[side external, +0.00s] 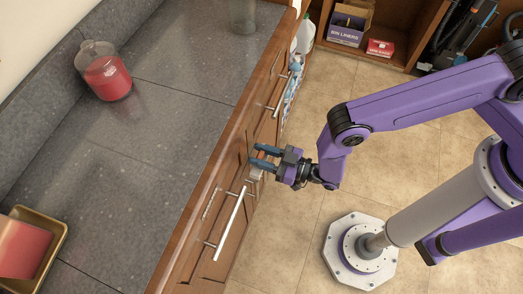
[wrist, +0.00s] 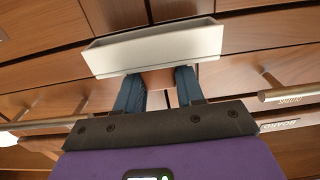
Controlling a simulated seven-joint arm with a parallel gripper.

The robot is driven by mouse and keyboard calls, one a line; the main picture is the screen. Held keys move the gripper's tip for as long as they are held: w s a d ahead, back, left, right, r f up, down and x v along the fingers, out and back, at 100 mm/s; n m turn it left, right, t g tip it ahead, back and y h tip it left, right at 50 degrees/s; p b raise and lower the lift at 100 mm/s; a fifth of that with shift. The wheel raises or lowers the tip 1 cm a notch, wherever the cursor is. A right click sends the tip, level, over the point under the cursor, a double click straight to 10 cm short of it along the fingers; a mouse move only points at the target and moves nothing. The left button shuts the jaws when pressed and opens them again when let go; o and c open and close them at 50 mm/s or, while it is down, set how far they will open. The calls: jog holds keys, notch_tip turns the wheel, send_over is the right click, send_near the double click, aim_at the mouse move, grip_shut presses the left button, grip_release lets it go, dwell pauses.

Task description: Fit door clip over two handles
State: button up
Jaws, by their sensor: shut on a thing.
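My gripper (side external: 266,157) is at the wooden cabinet front, its blue fingers toward the doors. In the wrist view, the fingers (wrist: 158,88) are shut on a pale, long channel-shaped piece, which looks like the door clip (wrist: 155,46). A small pale part of the clip (side external: 256,173) shows below the fingers in the side view. One bar handle (side external: 230,225) is below my gripper in the side view, another (side external: 277,98) above it. In the wrist view, one bar (wrist: 38,125) is at left and one (wrist: 290,91) at right. The clip appears apart from both.
A grey stone counter (side external: 165,125) runs along the left, with a jug of red liquid (side external: 104,72) and a gold tray (side external: 49,254). Bottles (side external: 304,34) stand by the cabinet's far end. An open shelf (side external: 391,56) holds boxes. The tiled floor (side external: 290,215) is clear.

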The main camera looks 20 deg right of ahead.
jog(key=shift+f, duration=1.5)
jog(key=shift+f, duration=0.1)
dwell(0.7)
jog(key=shift+a+f, duration=0.1)
jog(key=shift+f, duration=0.05)
dwell(2.3)
dwell(3.2)
